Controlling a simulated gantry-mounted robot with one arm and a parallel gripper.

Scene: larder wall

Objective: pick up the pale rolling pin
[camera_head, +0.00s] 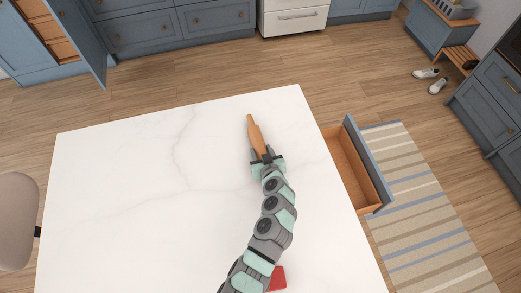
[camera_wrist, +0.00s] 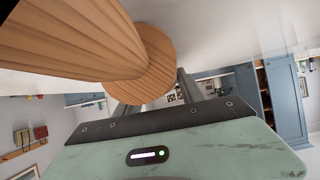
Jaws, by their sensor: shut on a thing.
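The pale rolling pin (camera_head: 256,135) is a light brown wooden rod over the white marble top, pointing away from my gripper. My gripper (camera_head: 265,158) is shut on its near end. In the wrist view the pin (camera_wrist: 75,40) is large and close, with clear wood grain and a round, wider part. My gripper's fingers (camera_wrist: 155,92) show just behind that wider part, and the pin partly hides them. I cannot tell whether the pin touches the marble or is a little above it.
The white marble top (camera_head: 120,200) is mostly clear. A red object (camera_head: 278,278) lies beside my arm near the front. An open, empty-looking drawer (camera_head: 350,172) juts out at the right, above a striped rug (camera_head: 430,220). A beige chair (camera_head: 15,220) stands at the left.

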